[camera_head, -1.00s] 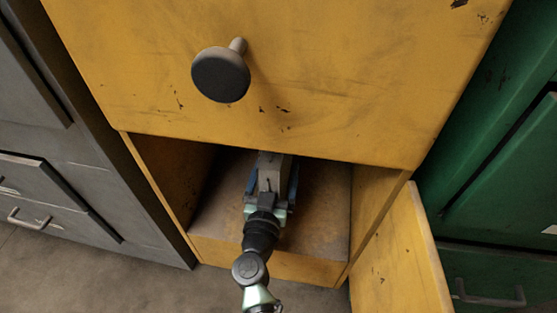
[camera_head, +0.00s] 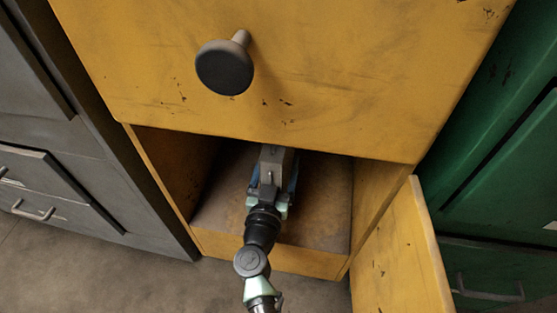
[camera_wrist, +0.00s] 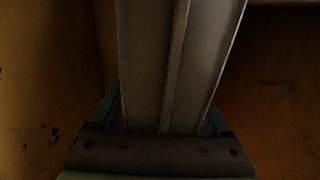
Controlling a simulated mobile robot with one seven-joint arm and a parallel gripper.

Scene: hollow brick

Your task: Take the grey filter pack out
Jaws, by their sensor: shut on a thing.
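The grey filter pack (camera_head: 278,160) is inside the lower compartment of the yellow cabinet (camera_head: 190,195). Its far part is hidden under the upper front. My gripper (camera_head: 272,190) reaches in from the front and is shut on the pack, with a finger on either side. In the wrist view the grey pack (camera_wrist: 165,65) fills the middle as a long ridged body running away from the gripper (camera_wrist: 163,130). Whether the pack touches the compartment floor I cannot tell.
The compartment's yellow door (camera_head: 400,255) stands open at the right. A dark round knob (camera_head: 225,67) sticks out above the opening. Grey drawers (camera_head: 55,195) stand at the left, a green cabinet (camera_head: 490,200) at the right. Floor (camera_head: 120,285) is clear at the front left.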

